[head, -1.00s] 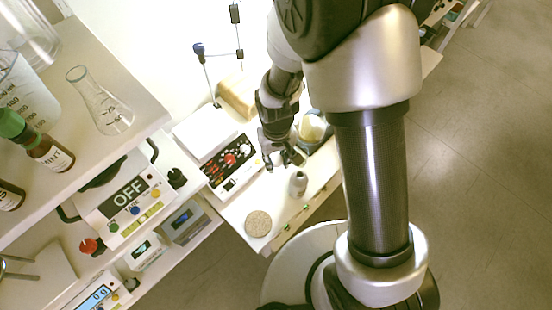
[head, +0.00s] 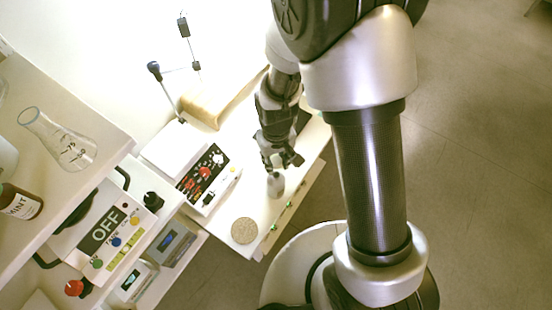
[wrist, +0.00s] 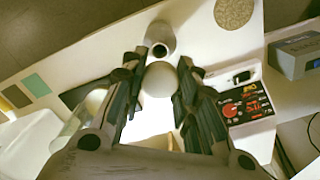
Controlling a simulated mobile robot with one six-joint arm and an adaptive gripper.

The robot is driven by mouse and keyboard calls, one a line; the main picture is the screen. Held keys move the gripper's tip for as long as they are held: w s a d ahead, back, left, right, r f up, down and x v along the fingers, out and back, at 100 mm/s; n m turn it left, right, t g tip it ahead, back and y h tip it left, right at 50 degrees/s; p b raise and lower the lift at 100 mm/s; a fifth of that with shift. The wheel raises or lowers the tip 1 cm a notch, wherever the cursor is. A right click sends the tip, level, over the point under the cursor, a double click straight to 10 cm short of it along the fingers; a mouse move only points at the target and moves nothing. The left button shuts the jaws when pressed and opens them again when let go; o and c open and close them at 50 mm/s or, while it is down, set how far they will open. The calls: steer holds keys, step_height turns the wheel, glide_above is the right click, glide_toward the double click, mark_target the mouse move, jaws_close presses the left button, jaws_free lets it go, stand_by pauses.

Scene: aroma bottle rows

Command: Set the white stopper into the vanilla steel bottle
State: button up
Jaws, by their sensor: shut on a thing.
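The steel bottle (head: 275,187) stands upright on the bench near its front edge. In the wrist view it (wrist: 160,36) shows just beyond my fingertips, with its dark open mouth facing the camera. I cannot read its label. My gripper (head: 281,160) is just above and beside the bottle in the head view. In the wrist view my gripper (wrist: 159,64) is shut on the white stopper (wrist: 160,80), whose rounded top shows between the fingers. The stopper appears apart from the bottle's mouth; the exact gap is unclear.
A round cork mat (head: 244,231) lies left of the bottle. A device with red knobs (head: 203,178) stands behind it. A shelf at the left holds a glass flask (head: 62,142) and a brown mint bottle (head: 20,203). A tan block (head: 200,112) lies at the back.

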steer(key=b, duration=0.4)
glide_above(276, 173)
steer(key=s, duration=0.1)
steer(key=shift+f, duration=2.4)
steer(key=shift+f+b, duration=1.1)
steer(key=shift+f, duration=0.4)
steer(key=o, duration=1)
steer(key=shift+r, duration=0.1)
step_height(276, 173, up, 12)
